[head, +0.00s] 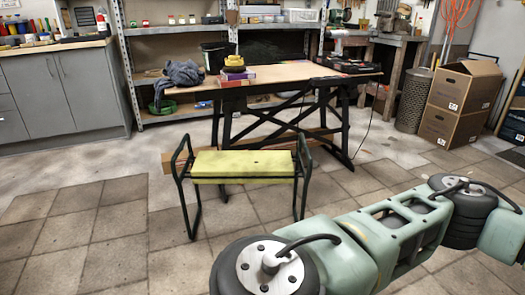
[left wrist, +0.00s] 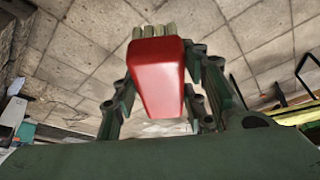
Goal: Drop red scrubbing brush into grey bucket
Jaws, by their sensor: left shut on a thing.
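The red scrubbing brush (left wrist: 160,76) is in the left wrist view, with its pale bristles (left wrist: 155,31) at the top. My left gripper (left wrist: 163,85) is shut on it, with a dark green finger on each side of the red body. The brush is held in the air above the tiled floor. The head view shows neither the brush nor either gripper. No clearly grey bucket stands out. A dark bucket-like container (head: 214,56) is on the shelf behind the workbench, and a tall grey bin (head: 412,100) stands on the floor at the right.
A workbench (head: 290,74) holds a grey cloth (head: 178,76) and stacked boxes. A kneeling bench with a yellow-green top (head: 243,166) stands in front of it. Cardboard boxes (head: 462,100) are at the right and grey cabinets (head: 60,90) at the left. Floor at the left front is clear.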

